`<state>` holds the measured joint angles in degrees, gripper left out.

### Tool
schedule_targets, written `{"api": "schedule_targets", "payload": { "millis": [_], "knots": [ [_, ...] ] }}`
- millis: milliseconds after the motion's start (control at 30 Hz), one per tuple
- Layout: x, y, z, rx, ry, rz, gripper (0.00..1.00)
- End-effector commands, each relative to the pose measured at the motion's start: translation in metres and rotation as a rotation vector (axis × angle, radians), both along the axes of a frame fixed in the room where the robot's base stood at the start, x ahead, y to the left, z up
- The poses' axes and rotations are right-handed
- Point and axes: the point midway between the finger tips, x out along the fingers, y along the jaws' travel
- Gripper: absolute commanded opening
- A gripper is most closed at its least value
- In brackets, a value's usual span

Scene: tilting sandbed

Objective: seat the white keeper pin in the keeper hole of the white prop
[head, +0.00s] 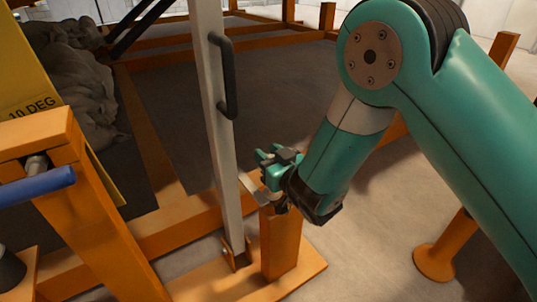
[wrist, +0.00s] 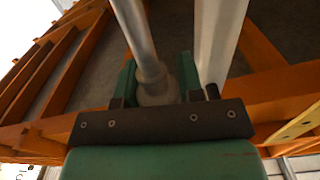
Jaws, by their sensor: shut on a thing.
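The white prop (head: 217,120) is a tall pale bar with a black handle. It stands nearly upright on an orange foot in the head view, and shows right of my jaws in the wrist view (wrist: 218,40). My gripper (head: 277,160) is just right of the prop, above a short orange post. In the wrist view my gripper (wrist: 157,82) is shut on a pale grey-white rod with a wider collar, which looks like the white keeper pin (wrist: 146,45). The pin is not clear in the head view. I cannot make out the keeper hole.
The short orange post (head: 281,245) stands close under my gripper, with a thin grey strip (head: 254,190) near its top. Left are an orange frame (head: 95,215), a blue handle (head: 38,186) and a yellow "10 DEG" panel (head: 30,95). Open floor (head: 365,240) lies right of the post.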

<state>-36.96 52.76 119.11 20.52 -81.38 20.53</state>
Motion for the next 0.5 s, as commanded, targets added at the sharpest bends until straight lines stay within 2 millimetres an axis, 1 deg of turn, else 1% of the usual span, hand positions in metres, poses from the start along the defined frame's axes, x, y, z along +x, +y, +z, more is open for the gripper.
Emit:
{"api": "schedule_targets", "payload": {
  "millis": [500],
  "knots": [
    [0.0, 0.0, -0.014, 0.001, -0.001, 0.0, 0.1]
  ]
}}
